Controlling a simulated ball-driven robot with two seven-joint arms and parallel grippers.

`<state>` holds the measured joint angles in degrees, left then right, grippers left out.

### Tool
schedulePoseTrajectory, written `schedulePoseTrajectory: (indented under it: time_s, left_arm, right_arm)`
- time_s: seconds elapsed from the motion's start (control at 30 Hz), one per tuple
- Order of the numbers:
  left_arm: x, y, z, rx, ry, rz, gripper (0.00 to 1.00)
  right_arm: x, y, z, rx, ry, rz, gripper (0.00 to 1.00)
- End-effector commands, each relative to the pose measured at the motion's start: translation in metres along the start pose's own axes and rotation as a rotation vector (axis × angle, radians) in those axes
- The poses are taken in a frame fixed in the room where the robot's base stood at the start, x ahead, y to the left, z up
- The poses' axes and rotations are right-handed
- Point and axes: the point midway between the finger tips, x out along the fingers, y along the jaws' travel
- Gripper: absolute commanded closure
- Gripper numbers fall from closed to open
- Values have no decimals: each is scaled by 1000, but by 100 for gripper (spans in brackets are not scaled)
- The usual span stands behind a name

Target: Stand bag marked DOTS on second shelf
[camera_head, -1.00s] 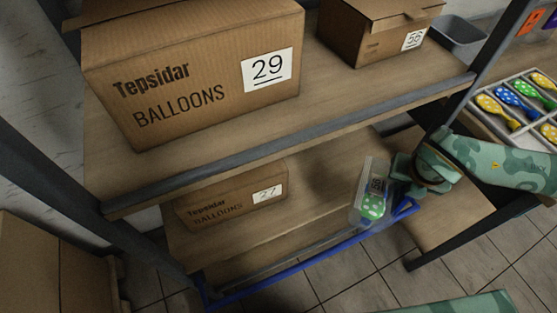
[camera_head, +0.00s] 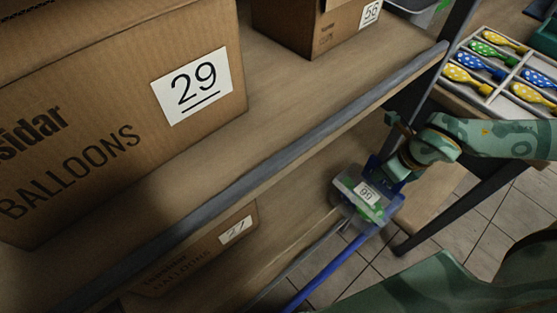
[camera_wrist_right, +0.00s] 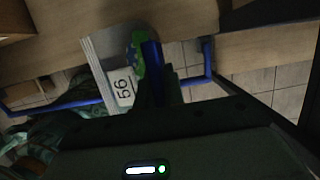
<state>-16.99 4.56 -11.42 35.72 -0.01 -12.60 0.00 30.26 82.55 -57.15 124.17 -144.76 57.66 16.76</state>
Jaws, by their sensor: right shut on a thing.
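A clear bag (camera_head: 345,186) with a white number label and a green dotted balloon inside is held by my right gripper (camera_head: 384,176). The gripper is shut on it. The bag is tilted, near the right end of the lower shelf (camera_head: 290,215) by its front edge. I cannot tell whether it touches the board. In the right wrist view the bag (camera_wrist_right: 97,48) hangs left of the gripper's blue finger (camera_wrist_right: 153,70), and its label looks like 56. No DOTS lettering is legible. My left gripper is not in view.
Box 27 (camera_head: 205,250) stands on the lower shelf, left of the bag, with bare board between. The upper shelf's grey front edge (camera_head: 300,150) overhangs. Box 29 (camera_head: 120,110) and box 56 (camera_head: 320,30) stand above. A blue bar (camera_head: 335,262) runs along the lower front.

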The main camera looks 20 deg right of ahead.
Motion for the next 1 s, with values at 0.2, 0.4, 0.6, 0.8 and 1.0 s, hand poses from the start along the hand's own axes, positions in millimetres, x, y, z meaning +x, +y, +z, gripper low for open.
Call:
schedulePoseTrajectory:
  time_s: [0.2,0.4,0.6,0.8,1.0]
  left_arm:
    - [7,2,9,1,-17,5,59]
    - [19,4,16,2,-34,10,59]
    - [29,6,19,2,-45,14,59]
    - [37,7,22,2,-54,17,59]
    - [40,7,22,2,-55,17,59]
  right_arm:
    - [8,0,21,0,-5,1,100]
    - [23,0,64,2,-4,2,100]
    - [34,1,101,1,-2,2,100]
    - [42,0,129,1,-1,0,100]
    - [43,0,140,1,0,-1,100]
